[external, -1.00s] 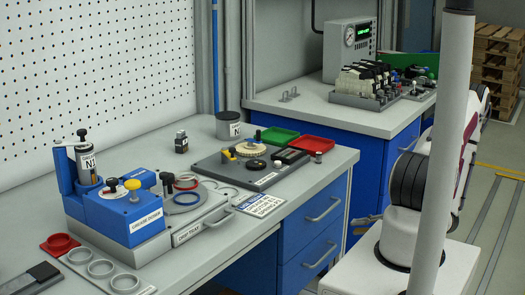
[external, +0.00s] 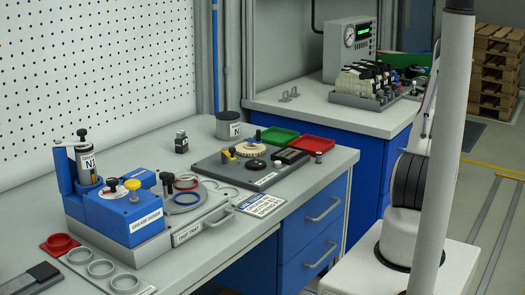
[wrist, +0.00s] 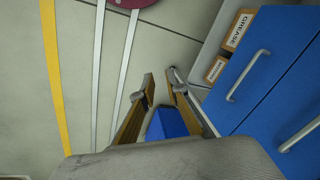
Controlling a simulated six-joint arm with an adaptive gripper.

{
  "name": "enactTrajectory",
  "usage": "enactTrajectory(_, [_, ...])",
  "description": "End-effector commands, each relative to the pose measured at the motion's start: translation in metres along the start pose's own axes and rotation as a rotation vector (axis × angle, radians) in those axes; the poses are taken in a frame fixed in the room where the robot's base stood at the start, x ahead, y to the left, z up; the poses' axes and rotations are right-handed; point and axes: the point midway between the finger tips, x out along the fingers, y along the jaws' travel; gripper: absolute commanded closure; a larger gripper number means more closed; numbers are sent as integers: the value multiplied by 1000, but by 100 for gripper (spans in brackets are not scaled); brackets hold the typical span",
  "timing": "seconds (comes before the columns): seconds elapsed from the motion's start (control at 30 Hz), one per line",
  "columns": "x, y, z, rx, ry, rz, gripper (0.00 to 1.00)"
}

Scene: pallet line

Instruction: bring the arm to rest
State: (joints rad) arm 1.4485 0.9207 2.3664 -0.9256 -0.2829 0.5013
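My gripper (wrist: 160,82) shows in the wrist view with its two fingers apart and no object held between the tips. It hangs over the grey floor beside a blue drawer cabinet (wrist: 255,82). A blue surface (wrist: 168,125) shows between the fingers nearer the camera; I cannot tell what it belongs to. My gripper does not show there.
The workbench (external: 325,165) carries a grease dosing unit (external: 130,212), a dark assembly board (external: 220,168), a green tray (external: 275,137) and a red tray (external: 313,146). A second bench (external: 310,108) holds a valve rack. Pallets (external: 495,70) stand at the back right.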

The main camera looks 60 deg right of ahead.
Motion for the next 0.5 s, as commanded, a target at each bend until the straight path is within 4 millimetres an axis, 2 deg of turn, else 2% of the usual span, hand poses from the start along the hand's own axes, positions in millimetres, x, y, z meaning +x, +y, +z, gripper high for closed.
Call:
enactTrajectory(0.27, [-47,3,-12,-94,-66,160,86])
enactTrajectory(0.5, [-88,-10,-20,-155,-108,254,86])
